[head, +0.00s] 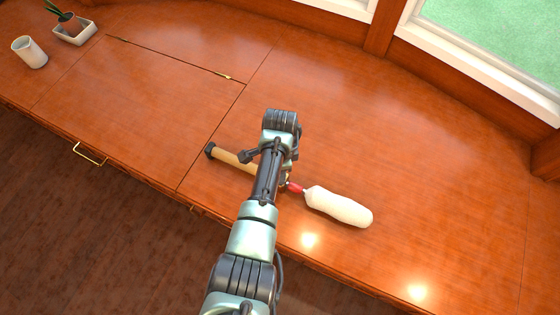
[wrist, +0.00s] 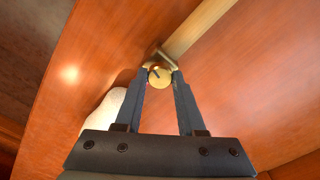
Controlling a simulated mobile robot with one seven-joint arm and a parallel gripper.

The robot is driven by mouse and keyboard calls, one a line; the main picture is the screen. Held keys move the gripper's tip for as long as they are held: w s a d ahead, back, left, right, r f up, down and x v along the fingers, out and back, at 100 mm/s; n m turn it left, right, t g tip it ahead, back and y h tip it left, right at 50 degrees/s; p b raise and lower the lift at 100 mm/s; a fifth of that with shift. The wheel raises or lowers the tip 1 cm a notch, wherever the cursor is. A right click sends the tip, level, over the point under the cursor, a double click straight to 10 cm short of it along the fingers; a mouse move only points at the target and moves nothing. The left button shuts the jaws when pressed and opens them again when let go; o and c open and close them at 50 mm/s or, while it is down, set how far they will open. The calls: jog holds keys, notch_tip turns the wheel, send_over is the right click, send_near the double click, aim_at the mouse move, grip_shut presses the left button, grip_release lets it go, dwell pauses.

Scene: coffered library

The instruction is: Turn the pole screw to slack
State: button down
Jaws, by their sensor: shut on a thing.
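The pole (head: 230,160) lies on the wooden counter, with a pale wood shaft and a dark end cap at left. A red collar (head: 294,187) and a white fluffy head (head: 340,207) are at its right end. In the wrist view the wood shaft (wrist: 203,25) runs to the upper right. The pole screw (wrist: 160,77) is a round brass knob with a dark mark on its face. My gripper (wrist: 160,70) is shut on this knob, one finger on each side. In the head view my arm hides the knob and fingertips. The white head (wrist: 103,117) is partly behind the left finger.
The counter (head: 400,130) is clear to the right and behind the pole. The counter's front edge is close to the pole. Windows stand behind.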

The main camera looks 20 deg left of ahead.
jog(key=n+p, duration=0.1)
jog(key=n, duration=0.2)
jog(key=shift+r+n, duration=0.1)
jog(key=shift+n, duration=0.3)
jog(key=n, duration=0.3)
jog(key=shift+n, duration=0.3)
jog(key=n+p, duration=0.1)
jog(key=n, duration=0.2)
jog(key=shift+n, duration=1.9)
jog(key=c, duration=0.5)
grip_release()
notch_tip(320, 180, up, 13)
jog(key=p, duration=0.4)
